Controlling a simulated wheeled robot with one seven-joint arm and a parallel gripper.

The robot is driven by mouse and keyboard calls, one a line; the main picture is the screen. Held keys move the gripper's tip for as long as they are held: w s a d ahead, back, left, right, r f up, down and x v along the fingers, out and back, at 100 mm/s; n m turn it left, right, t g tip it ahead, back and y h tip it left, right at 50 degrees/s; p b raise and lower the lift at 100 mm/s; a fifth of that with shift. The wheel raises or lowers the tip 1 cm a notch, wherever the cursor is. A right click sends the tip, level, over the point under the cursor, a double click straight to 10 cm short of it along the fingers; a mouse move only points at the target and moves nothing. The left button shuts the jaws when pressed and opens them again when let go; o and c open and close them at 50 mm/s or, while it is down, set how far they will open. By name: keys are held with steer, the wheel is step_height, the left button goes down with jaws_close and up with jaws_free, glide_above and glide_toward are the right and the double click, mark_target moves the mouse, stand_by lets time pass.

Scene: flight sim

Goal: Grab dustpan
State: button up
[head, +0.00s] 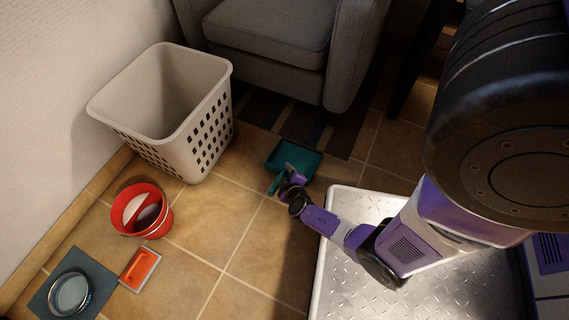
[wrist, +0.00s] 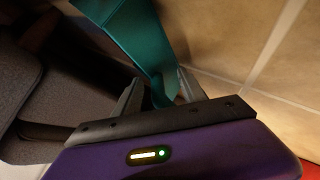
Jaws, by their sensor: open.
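A teal dustpan (head: 294,157) lies on the tiled floor near the middle of the head view, by the edge of a striped rug. Its handle (head: 277,184) points toward the lower left. My gripper (head: 291,179) is at the handle, and the arm partly covers the dustpan there. In the wrist view the teal handle (wrist: 142,42) runs down from the top, and its lower end sits between the two open fingers of my gripper (wrist: 160,92). I cannot tell whether either finger touches it.
A white laundry basket (head: 205,135) stands to the left. A red bucket (head: 156,222), an orange float (head: 140,269) and a dish on a dark mat (head: 43,300) lie at lower left. A grey armchair (head: 345,60) stands behind. A metal platform (head: 328,260) is at right.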

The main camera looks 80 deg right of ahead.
steer(key=shift+d, duration=0.1)
steer(key=shift+w, duration=0.1)
jaws_close()
stand_by(0.3)
